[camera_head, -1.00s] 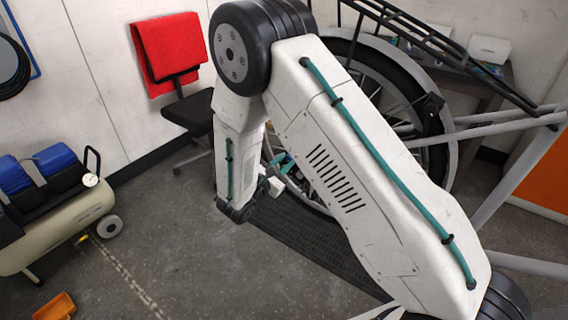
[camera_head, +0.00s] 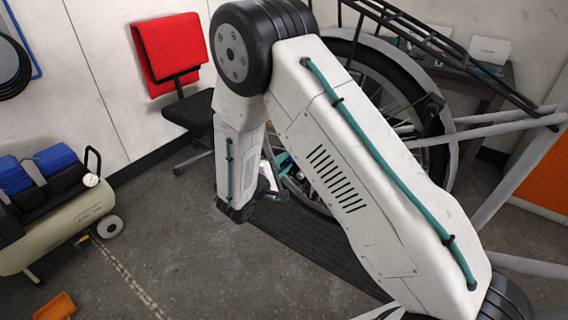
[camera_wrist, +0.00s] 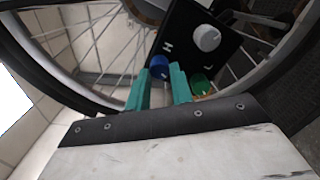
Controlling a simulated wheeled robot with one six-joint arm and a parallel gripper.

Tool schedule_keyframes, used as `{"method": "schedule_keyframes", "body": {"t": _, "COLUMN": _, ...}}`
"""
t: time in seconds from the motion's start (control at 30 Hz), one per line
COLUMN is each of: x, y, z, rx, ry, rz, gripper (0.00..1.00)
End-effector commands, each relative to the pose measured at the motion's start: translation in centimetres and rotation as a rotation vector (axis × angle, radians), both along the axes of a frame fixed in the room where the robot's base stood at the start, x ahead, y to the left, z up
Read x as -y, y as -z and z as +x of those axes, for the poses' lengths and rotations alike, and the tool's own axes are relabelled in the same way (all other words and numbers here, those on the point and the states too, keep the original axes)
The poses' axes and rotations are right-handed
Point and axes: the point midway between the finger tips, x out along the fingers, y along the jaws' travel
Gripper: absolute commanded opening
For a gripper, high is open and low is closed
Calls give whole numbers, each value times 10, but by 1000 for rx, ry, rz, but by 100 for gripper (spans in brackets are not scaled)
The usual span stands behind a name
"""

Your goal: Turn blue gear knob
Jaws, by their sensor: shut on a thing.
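In the wrist view a black panel (camera_wrist: 182,42) stands in front of a bike wheel and carries a blue knob (camera_wrist: 158,68), a white-grey knob (camera_wrist: 207,38) and a green knob (camera_wrist: 201,85). White letters mark the panel. The two teal fingers of my gripper (camera_wrist: 160,82) are at the blue knob and shut on it. The fingers hide part of the knob's lower side. In the head view my arm covers most of the panel and the gripper.
The spoked bike wheel (camera_head: 405,75) with a black tyre stands behind my arm. Grey frame tubes (camera_head: 480,128) cross at the right. A red-backed chair (camera_head: 170,55), a compressor (camera_head: 65,225) and an orange bin (camera_head: 58,308) are at the left. Floor between them is free.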

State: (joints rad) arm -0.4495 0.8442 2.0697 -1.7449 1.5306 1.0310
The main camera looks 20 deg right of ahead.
Motion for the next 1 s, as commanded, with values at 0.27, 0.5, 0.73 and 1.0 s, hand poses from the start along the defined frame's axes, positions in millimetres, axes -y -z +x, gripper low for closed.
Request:
{"method": "schedule_keyframes", "body": {"t": 0.27, "x": -1, "y": -1, "z": 1, "rx": 120, "ry": -3, "rz": 86, "gripper": 0}}
{"method": "schedule_keyframes", "body": {"t": 0.5, "x": -1, "y": -1, "z": 1, "rx": 163, "ry": -3, "rz": 117, "gripper": 0}}
{"method": "schedule_keyframes", "body": {"t": 0.73, "x": -1, "y": -1, "z": 1, "rx": 171, "ry": -3, "rz": 123, "gripper": 0}}
{"method": "schedule_keyframes", "body": {"t": 1.0, "x": -1, "y": -1, "z": 1, "rx": 170, "ry": -3, "rz": 122, "gripper": 36}}
